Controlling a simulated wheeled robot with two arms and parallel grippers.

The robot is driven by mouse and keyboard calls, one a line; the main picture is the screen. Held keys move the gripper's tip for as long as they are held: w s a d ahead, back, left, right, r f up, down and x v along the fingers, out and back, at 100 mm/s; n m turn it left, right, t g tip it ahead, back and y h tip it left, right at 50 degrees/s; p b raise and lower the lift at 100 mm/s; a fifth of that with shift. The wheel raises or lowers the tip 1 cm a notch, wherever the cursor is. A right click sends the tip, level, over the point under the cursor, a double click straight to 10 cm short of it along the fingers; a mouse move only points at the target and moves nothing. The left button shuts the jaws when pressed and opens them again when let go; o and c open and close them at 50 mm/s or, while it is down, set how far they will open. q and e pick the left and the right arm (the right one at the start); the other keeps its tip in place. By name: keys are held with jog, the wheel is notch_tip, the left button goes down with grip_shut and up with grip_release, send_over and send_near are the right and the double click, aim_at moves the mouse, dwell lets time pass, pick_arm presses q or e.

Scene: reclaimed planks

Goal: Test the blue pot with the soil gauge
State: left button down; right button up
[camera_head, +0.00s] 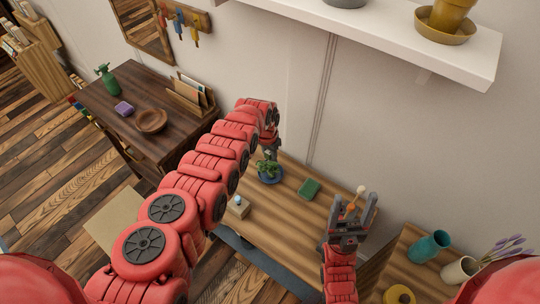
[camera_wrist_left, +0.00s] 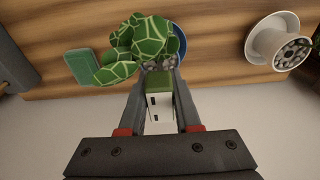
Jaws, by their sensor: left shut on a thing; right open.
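The blue pot (camera_head: 270,180) with a leafy green plant stands on the wooden table, below my left gripper (camera_head: 270,152). In the left wrist view the pot's blue rim (camera_wrist_left: 181,42) shows beside the patterned leaves (camera_wrist_left: 135,45). My left gripper is shut on a small white and green block, which looks like the soil gauge (camera_wrist_left: 160,107). The gauge's far end points toward the pot; its tip is hidden, so I cannot tell whether it touches the soil. My right gripper (camera_head: 355,207) is open over the table's right part.
A green box (camera_head: 309,188) lies right of the pot. A white shelf (camera_head: 400,35) hangs above.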

pick_arm(q)
jog(key=shift+f+b, duration=1.25)
jog(key=shift+f, duration=0.1)
jog(key=c, duration=0.5)
grip_release()
jog(key=shift+r, duration=0.2)
notch_tip(320, 180, up, 3)
jog(key=shift+s+a+f+p, duration=0.1)
jog(key=shift+a+p, duration=0.05)
jog(key=shift+p, duration=1)
jog(key=r, duration=0.2)
jog(key=r+b, duration=0.1)
jog(key=r, duration=0.2)
jog(key=s+r+b, duration=0.1)
jog(key=r, duration=0.2)
jog(key=shift+a+r, duration=0.25)
jog(key=shift+a, duration=0.15)
jog(key=r+p, duration=0.1)
jog(key=r, duration=0.1)
jog(key=r+p, duration=0.1)
jog(key=p, duration=0.1)
jog(key=r+p, duration=0.1)
jog(key=r, duration=0.1)
jog(key=shift+s+a+r, duration=0.1)
jog(key=shift+s+r, duration=0.2)
jog(key=shift+r, duration=0.05)
